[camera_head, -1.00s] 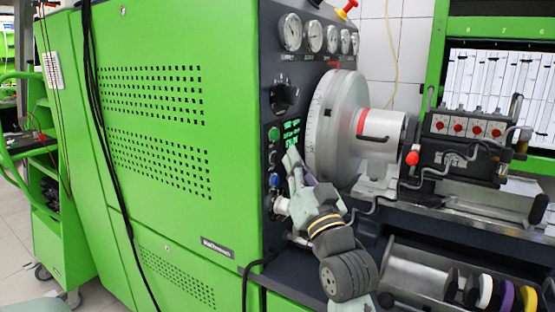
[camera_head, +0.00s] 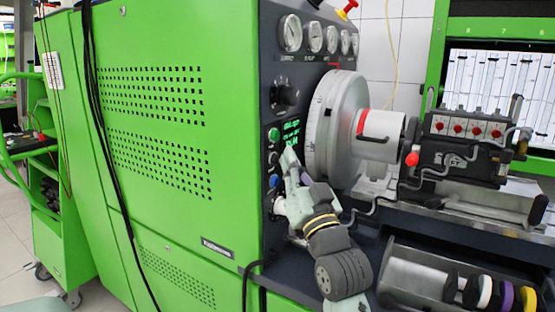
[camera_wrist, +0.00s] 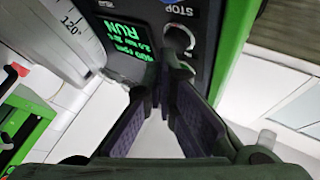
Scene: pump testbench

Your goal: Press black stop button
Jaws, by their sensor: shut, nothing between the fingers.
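The black stop button (camera_wrist: 179,39) sits in a pale ring under the STOP label on the dark panel in the wrist view, partly covered by my fingertips. In the head view the button (camera_head: 273,158) is in the column on the panel edge, between a green button above and a blue one below. My gripper (camera_wrist: 166,72) is shut and empty, with its fingertips close in front of the button. Whether they touch it I cannot tell. In the head view my gripper (camera_head: 290,156) is just right of the button column, angled up and left.
A green-lit display (camera_wrist: 130,42) beside the button reads RUN. The large grey graduated wheel (camera_head: 335,125) stands close right of my gripper. A rotary knob (camera_head: 286,96) and gauges are above. A tray of coloured discs (camera_head: 420,280) lies at lower right.

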